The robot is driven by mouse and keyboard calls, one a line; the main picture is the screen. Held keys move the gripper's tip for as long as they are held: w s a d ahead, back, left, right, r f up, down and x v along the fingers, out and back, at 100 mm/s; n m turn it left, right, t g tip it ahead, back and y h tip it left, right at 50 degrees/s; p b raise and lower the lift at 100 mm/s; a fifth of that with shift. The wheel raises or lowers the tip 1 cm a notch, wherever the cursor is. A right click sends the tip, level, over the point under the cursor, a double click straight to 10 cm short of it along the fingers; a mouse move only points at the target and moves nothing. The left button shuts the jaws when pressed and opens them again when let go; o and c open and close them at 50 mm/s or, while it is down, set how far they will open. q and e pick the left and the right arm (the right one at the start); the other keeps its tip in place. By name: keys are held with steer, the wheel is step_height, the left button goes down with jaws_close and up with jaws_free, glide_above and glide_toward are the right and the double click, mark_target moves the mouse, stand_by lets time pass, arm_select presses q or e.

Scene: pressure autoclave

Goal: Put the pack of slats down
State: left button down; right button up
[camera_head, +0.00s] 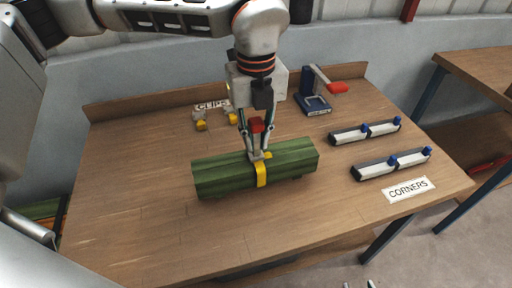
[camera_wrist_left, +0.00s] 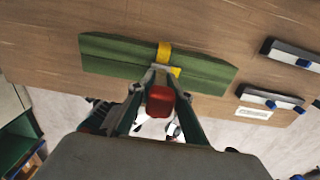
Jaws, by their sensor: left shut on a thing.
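The pack of slats (camera_head: 220,174) is a long green bundle with a yellow strap (camera_head: 262,174) around its middle. It lies level over the middle of the wooden bench (camera_head: 130,205); I cannot tell whether it touches the top or hangs just above it. My left gripper (camera_head: 258,155) points down and is shut on the pack at the strap. The left wrist view also shows the pack (camera_wrist_left: 120,55) beyond the fingers (camera_wrist_left: 160,75). Two fingertips of my right gripper (camera_head: 358,285) show apart at the bottom edge, over the floor; the rest is cut off.
Two grey rails with blue knobs (camera_head: 364,131) (camera_head: 391,163) lie right of the pack, by a CORNERS label (camera_head: 409,190). Yellow clips (camera_head: 201,125), a CLIPS label (camera_head: 211,105) and a blue tool with a red handle (camera_head: 315,103) stand behind. The bench's left front is clear.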

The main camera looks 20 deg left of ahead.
mark_target(256, 155)
arm_select(q)
steer(key=shift+f, duration=1.8)
steer(key=c, duration=1.8)
jaws_free()
steer(key=shift+c, duration=0.2)
step_height(256, 155, up, 12)
steer(key=shift+r, duration=0.15)
